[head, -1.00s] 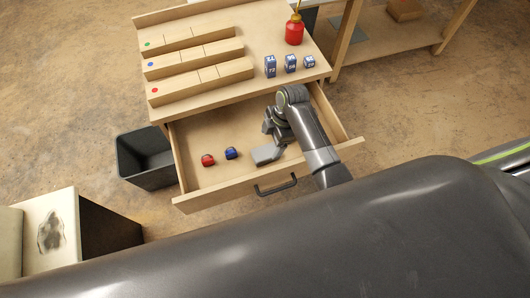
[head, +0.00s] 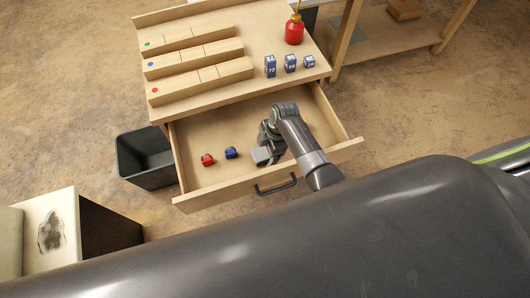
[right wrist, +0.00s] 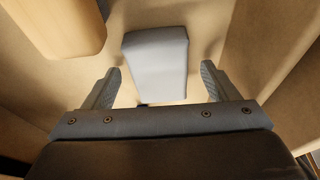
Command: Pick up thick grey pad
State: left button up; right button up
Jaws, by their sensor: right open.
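The thick grey pad (head: 261,155) lies in the open drawer, to the right of a blue item, and is partly hidden by my right gripper. My right gripper (head: 268,143) is down in the drawer at the pad. In the right wrist view the pad (right wrist: 156,62) is a light grey tapered block lying ahead, between the lines of the two fingers. The right gripper (right wrist: 160,70) is open, with a finger on each side and visible gaps to the pad. My left gripper is not in view.
The drawer (head: 215,196) also holds a red item (head: 208,160) and a blue item (head: 231,153). Drawer walls stand close around my right gripper. The tabletop above bears wooden blocks (head: 203,83), blue-white cubes (head: 270,66) and a red oil can (head: 294,31). A dark bin (head: 145,160) stands left.

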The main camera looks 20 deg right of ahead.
aim_at(266, 151)
jog(key=shift+f, duration=0.25)
dwell(0.4)
jog(key=c, duration=1.1)
jog(key=shift+r, duration=0.15)
jog(key=shift+r, duration=5.1)
jog(key=o, duration=0.4)
jog(key=shift+c, duration=1.4)
